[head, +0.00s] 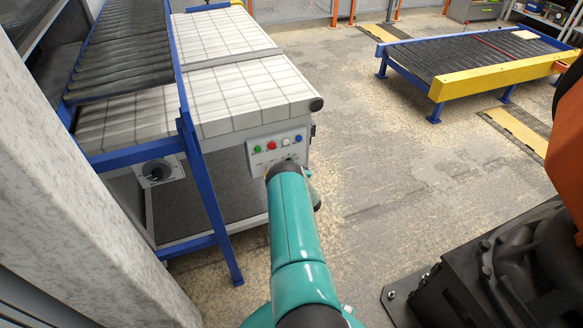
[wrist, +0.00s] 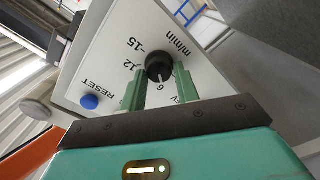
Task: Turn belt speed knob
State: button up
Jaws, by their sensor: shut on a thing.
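The black belt speed knob (wrist: 159,66) sits on a white panel (wrist: 110,58) in the wrist view. The fingers hide part of the lower scale, and I cannot read the knob's setting clearly. In the head view the control panel (head: 264,158) is at the conveyor's end, and my teal arm reaches to it and hides the knob.
A blue RESET button (wrist: 89,102) is left of the knob. Green (head: 257,149), red (head: 271,145), white (head: 285,141) and blue (head: 298,138) buttons line the panel. A white belt conveyor (head: 235,85) stands above. Another dark rotary knob (head: 157,172) is at left. Open floor lies right.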

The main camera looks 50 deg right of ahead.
jog(key=shift+f+n, duration=0.1)
jog(key=shift+n, duration=3.3)
jog(key=o, duration=1)
jog(key=shift+c, duration=0.2)
jog(key=shift+s+a, duration=0.1)
jog(key=v, duration=1.3)
jog(key=shift+s, duration=0.25)
jog(key=shift+a, duration=0.1)
